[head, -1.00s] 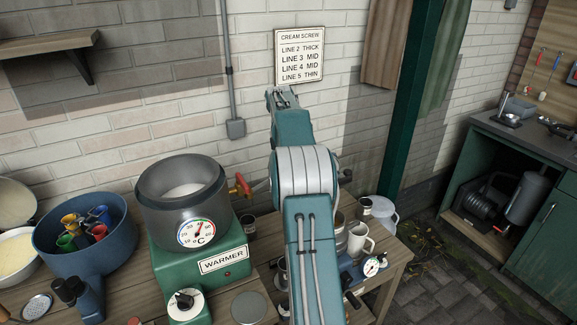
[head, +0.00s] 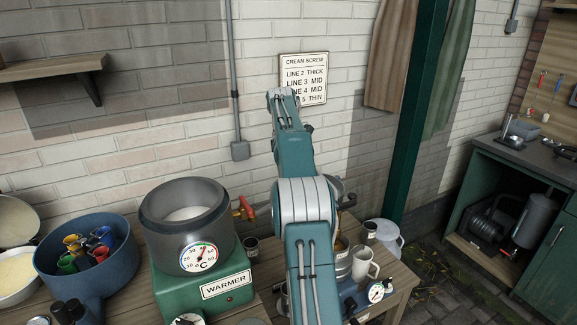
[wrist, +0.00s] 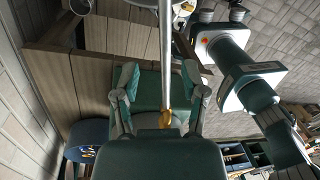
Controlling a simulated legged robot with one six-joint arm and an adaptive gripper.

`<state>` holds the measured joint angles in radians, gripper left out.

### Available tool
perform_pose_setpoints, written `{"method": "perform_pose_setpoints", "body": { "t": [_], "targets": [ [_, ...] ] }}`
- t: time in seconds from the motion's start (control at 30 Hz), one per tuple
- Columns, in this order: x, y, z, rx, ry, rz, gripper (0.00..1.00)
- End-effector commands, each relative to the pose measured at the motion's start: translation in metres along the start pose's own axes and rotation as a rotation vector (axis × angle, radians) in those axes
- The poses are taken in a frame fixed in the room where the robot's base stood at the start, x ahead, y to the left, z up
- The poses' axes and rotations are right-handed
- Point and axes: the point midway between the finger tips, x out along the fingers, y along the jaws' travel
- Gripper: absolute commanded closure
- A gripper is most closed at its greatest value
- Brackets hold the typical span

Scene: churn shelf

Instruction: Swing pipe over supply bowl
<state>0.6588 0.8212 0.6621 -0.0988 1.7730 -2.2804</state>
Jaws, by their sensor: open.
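A thin metal pipe (wrist: 166,50) runs down the middle of the wrist view to a brass-coloured end (wrist: 165,118). My gripper (wrist: 160,95) is open, with one finger on each side of the pipe. I cannot tell whether either finger touches it. In the head view my arm reaches up before the wall, and the fingers cannot be made out. No vessel is clearly the supply bowl. The dark round pot (head: 187,222) with pale contents sits on the green warmer (head: 205,288), a red-handled tap at its right side. My arm hides part of the bench behind it.
A blue tub (head: 88,270) of coloured pieces stands left of the warmer. A white mug (head: 363,263) and metal vessels crowd the bench right of my arm. A sign (head: 304,78) hangs on the brick wall. A green post (head: 410,110) stands to the right.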

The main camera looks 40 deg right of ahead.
Motion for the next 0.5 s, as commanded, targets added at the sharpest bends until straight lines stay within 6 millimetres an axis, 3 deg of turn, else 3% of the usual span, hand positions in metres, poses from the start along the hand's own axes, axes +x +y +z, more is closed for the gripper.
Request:
{"method": "perform_pose_setpoints", "body": {
  "t": [0.23,0.5],
  "targets": [
    [-0.013,0.001,0.0,-0.001,0.0,0.0,0.45],
    [-0.015,0.0,0.0,-0.001,0.0,0.0,0.45]
  ]
}}
